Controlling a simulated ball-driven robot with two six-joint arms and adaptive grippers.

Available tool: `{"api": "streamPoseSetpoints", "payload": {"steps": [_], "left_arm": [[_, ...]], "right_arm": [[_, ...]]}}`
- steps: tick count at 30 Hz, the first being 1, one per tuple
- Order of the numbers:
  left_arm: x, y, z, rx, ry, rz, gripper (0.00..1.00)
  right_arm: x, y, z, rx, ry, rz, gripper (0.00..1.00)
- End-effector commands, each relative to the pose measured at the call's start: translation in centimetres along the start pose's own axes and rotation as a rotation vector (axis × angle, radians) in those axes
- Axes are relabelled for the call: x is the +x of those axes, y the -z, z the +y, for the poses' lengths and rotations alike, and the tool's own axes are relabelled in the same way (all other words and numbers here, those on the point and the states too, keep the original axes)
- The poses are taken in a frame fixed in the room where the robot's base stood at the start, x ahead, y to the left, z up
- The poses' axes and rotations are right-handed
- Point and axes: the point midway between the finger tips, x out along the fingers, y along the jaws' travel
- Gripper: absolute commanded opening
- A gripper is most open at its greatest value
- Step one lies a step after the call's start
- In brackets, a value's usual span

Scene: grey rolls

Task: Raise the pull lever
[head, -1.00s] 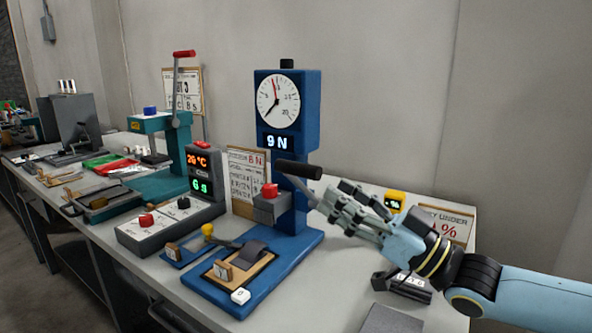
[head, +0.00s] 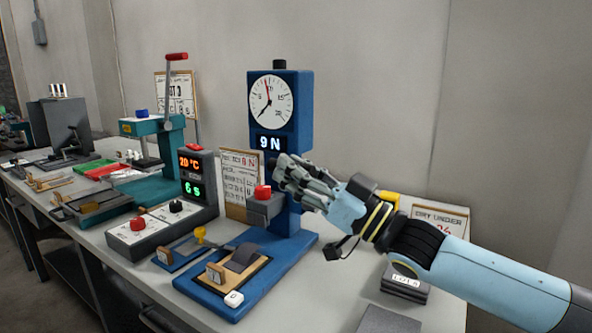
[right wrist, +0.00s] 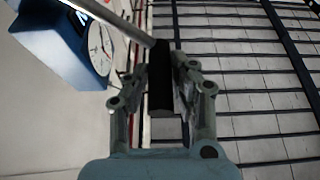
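The pull lever belongs to the blue force tester (head: 281,98), which has a round dial and a "9 N" display. My right gripper (head: 283,170) is at the lever's black handle, in front of the tester's column, and hides most of it in the head view. In the right wrist view the black handle (right wrist: 160,75) lies between the two fingers of my right gripper (right wrist: 162,72), joined to a pale rod at the upper left. Whether the fingers press on the handle is not clear. My left gripper is not in view.
The tester's blue base (head: 215,298) carries a sample fixture. A grey control box (head: 150,232) with red and black knobs and a teal press (head: 150,125) with a red-tipped lever stand to the left. A dark stack (head: 405,284) and a sign board (head: 440,216) are at right.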

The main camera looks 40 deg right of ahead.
Motion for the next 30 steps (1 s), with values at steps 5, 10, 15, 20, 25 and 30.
{"api": "streamPoseSetpoints", "payload": {"steps": [5, 10, 15, 20, 25, 30], "left_arm": [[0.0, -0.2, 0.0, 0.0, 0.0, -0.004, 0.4], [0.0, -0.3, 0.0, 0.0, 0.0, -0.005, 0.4], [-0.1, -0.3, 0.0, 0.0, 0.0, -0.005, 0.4], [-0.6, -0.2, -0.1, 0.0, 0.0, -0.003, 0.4], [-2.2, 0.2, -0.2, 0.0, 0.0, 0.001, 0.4], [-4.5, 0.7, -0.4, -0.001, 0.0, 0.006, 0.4]], "right_arm": [[0.0, 0.0, 0.0, 0.0, 0.0, 0.0, 0.0], [0.0, 0.0, 0.0, 0.0, 0.0, 0.0, 0.0], [0.0, 0.0, 0.0, 0.001, 0.0, 0.0, 0.0], [0.2, 0.5, 0.4, 0.022, -0.009, 0.0, 0.0], [0.7, 1.7, 1.4, 0.086, -0.037, 0.001, 0.0], [1.3, 3.3, 3.4, 0.201, -0.084, 0.0, 0.0]]}}
